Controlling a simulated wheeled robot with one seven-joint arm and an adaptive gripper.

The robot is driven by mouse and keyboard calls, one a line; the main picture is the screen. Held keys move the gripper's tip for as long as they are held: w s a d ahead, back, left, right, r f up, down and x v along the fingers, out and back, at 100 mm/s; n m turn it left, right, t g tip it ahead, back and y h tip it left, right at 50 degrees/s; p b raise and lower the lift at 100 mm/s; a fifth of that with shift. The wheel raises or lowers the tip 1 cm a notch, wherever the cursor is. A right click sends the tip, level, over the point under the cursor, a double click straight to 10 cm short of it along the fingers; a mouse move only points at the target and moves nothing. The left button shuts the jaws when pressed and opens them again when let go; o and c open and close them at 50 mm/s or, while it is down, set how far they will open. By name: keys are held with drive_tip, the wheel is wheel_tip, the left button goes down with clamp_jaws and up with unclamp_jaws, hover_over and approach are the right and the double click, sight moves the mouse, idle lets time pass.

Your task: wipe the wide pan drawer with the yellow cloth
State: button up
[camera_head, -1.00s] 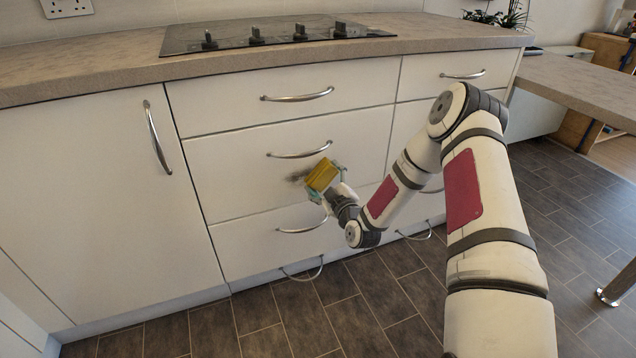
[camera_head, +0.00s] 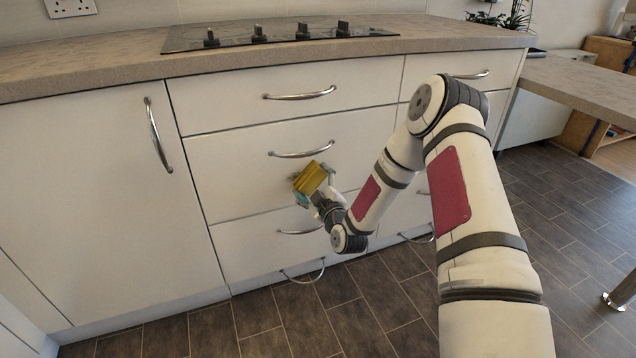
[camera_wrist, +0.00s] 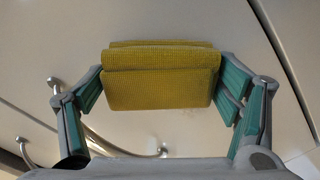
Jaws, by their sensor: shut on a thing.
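The yellow cloth (camera_head: 311,177) is a folded pad, held against or very close to the white front of the wide pan drawer (camera_head: 235,170), below its bar handle (camera_head: 301,152). My gripper (camera_head: 312,190) is shut on the cloth. In the wrist view the cloth (camera_wrist: 160,77) sits between the green-lined fingers of my gripper (camera_wrist: 160,90). Faint grey smudging shows on the drawer front beside and below the cloth. The cloth and gripper hide part of that front. I cannot tell for sure that the cloth touches the drawer.
A hob (camera_head: 275,34) with black knobs is set in the worktop (camera_head: 120,72) above. A tall door (camera_head: 90,200) with a vertical handle (camera_head: 158,135) is at left. Other drawer handles stick out above and below. The tiled floor (camera_head: 300,315) in front is clear.

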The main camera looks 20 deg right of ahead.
sight(302, 186)
drive_tip(key=shift+s+a+b, duration=0.1)
drive_tip(key=shift+a+b, duration=0.5)
drive_tip(key=shift+a, duration=1.25)
drive_tip(key=shift+a+b, duration=0.5)
drive_tip(key=shift+a, duration=1.5)
drive_tip(key=shift+s, duration=2.85)
drive_tip(key=s, duration=0.3)
drive_tip(key=shift+w, duration=0.1)
drive_tip(key=shift+w, duration=3.4)
